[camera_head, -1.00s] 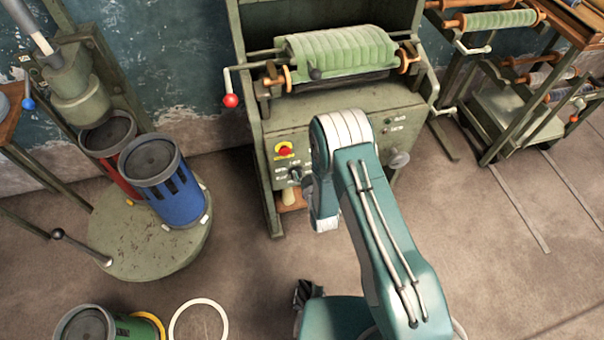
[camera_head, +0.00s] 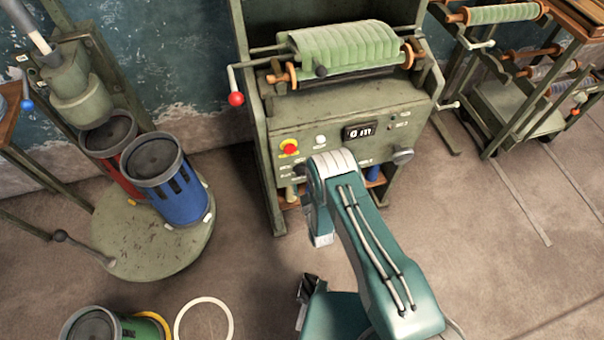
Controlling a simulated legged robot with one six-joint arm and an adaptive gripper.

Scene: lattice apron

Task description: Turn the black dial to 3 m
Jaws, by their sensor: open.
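The green machine (camera_head: 330,105) with the control panel stands ahead of me. Its dark display (camera_head: 359,131) appears to read 0 m. A red stop button (camera_head: 289,147) sits on a yellow plate at the panel's left. The black dial is not clearly visible; my teal and white arm covers the lower middle of the panel, where it seems to be hidden. Printed labels show just left of the arm's bend. I cannot make out my gripper; the arm's end is hidden behind its own link.
A crank with a red knob (camera_head: 236,99) sticks out at the machine's left and a grey knob (camera_head: 403,156) at its right. Blue (camera_head: 180,195) and red (camera_head: 112,170) canisters stand on a round platform at left. Bare floor (camera_head: 480,250) lies at right.

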